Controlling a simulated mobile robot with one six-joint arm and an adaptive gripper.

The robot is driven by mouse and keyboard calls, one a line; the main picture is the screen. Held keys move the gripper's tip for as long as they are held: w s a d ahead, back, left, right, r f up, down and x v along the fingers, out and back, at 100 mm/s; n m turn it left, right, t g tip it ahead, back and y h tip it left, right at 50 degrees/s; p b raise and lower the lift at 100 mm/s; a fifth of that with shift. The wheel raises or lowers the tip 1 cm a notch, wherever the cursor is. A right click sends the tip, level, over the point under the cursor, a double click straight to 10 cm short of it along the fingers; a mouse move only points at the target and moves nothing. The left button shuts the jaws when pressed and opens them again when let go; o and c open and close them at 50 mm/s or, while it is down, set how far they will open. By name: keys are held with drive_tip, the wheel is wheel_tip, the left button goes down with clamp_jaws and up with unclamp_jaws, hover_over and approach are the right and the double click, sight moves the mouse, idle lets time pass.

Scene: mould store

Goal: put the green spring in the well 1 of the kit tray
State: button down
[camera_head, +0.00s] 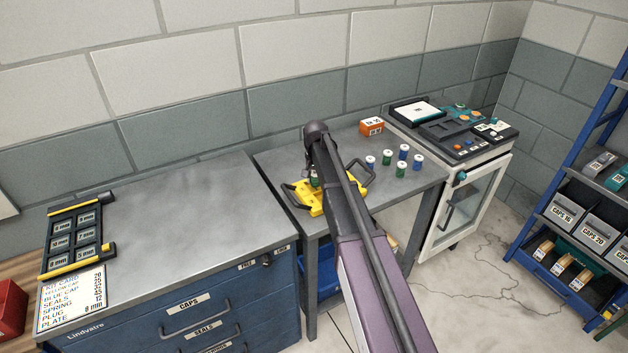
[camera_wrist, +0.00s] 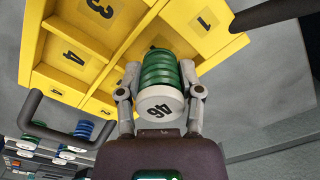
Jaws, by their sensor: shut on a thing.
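The yellow kit tray (camera_head: 319,208) lies on the grey bench, with a dark handle at each side. In the wrist view the tray (camera_wrist: 110,88) fills the top, with wells marked 3, 4 and 1. Well 1 (camera_wrist: 222,38) is at the upper right and looks empty. My gripper (camera_wrist: 160,72) is shut on the green spring (camera_wrist: 168,65), a green coil with a white end marked with a number. The spring is over the tray, left of and below well 1 in the wrist view. It hides part of the tray. In the head view my arm covers most of the gripper.
Several blue and green springs (camera_head: 387,158) with white tops stand right of the tray. An orange box (camera_head: 371,126) is behind them. A dark panel unit (camera_head: 455,126) sits on the white cabinet at right. The blue drawer cabinet's top (camera_head: 165,205) is largely clear.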

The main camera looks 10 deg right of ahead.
drive_tip(key=shift+f, duration=0.3)
idle(0.4)
drive_tip(key=shift+c, duration=0.8)
unclamp_jaws()
drive_tip(key=c, duration=0.4)
drive_tip(key=shift+r+p, duration=0.6)
drive_tip(key=shift+r, duration=0.25)
drive_tip(key=shift+r+p, duration=2.9)
drive_tip(key=shift+p, duration=0.05)
